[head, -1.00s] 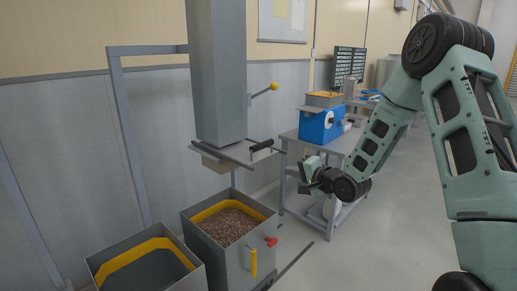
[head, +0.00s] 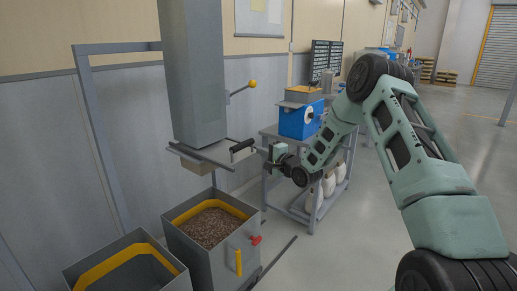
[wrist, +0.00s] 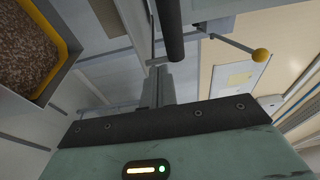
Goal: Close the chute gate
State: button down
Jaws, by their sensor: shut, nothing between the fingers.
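The chute gate (head: 222,157) is a flat grey slide plate at the foot of the tall grey chute (head: 193,75). It sticks out to the right of the chute, with a black bar handle (head: 243,146) at its outer end. My gripper (head: 268,162) is just right of the handle in the head view, shut and empty. In the wrist view the shut fingers (wrist: 158,88) point toward the black handle (wrist: 170,30), which shows at the top. Whether they touch is hard to tell; a gap seems to show.
A bin of brown grain (head: 212,226) stands below the chute, with an empty-looking yellow-rimmed bin (head: 125,270) beside it. A yellow-knobbed lever (head: 242,90) juts from the chute. A workbench with a blue machine (head: 301,121) stands behind my gripper. Floor at right is clear.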

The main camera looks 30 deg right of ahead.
aim_at(246, 151)
jog(key=shift+w+a, duration=0.2)
jog(key=shift+w, duration=0.9)
jog(key=w, duration=0.1)
jog(key=w+a+b, duration=0.1)
jog(key=w, duration=0.1)
jog(key=w+a+b, duration=0.1)
jog(key=w, duration=0.1)
jog(key=shift+f, duration=0.2)
jog(key=shift+w+r, duration=0.15)
jog(key=shift+w, duration=0.2)
jog(key=shift+s, duration=0.15)
